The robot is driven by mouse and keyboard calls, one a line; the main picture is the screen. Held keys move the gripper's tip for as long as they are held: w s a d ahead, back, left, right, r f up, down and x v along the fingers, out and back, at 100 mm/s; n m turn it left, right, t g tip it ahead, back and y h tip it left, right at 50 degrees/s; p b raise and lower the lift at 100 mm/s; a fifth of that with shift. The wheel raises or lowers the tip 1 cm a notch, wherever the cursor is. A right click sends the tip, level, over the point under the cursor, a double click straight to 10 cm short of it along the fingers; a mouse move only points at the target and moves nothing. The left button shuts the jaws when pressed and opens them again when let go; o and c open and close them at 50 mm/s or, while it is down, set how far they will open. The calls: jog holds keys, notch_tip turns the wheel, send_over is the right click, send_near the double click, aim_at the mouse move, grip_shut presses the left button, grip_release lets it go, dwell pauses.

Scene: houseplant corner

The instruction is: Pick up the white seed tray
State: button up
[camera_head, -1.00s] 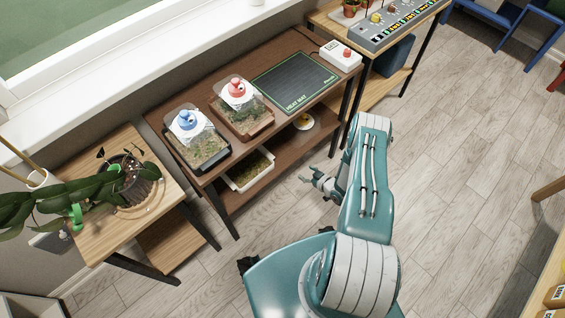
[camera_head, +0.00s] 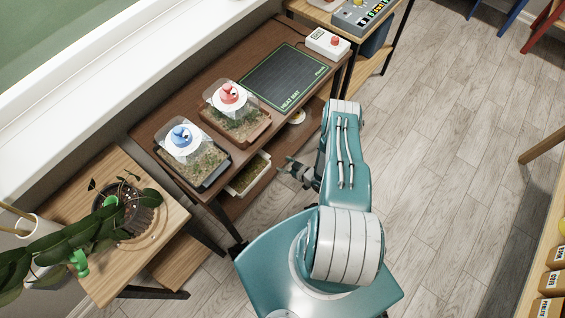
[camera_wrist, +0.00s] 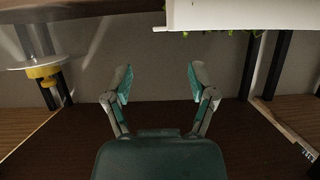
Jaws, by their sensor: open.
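The white seed tray (camera_head: 262,178) stands on the lower shelf of the brown rack, partly under the upper shelf, with green seedlings in it. In the wrist view, which looks upside down, its white wall (camera_wrist: 240,14) is at the top right, cut off by the frame edge. My gripper (camera_head: 288,172) is just right of the tray in the head view, at the front of the rack. In the wrist view my gripper (camera_wrist: 160,80) has its two fingers spread with nothing between them. The tray lies beyond and to the side of the fingers, apart from them.
A yellow thing with a pale disc (camera_wrist: 42,72) is at the left in the wrist view. The upper shelf holds a blue-capped propagator (camera_head: 190,155), a red-capped propagator (camera_head: 232,108) and a heat mat (camera_head: 284,76). Dark rack legs (camera_wrist: 279,65) stand near the tray. Open floor lies right.

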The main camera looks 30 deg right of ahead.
aim_at(268, 157)
jog(key=x, duration=1.1)
jog(key=shift+s+a, duration=0.1)
jog(key=shift+a, duration=0.05)
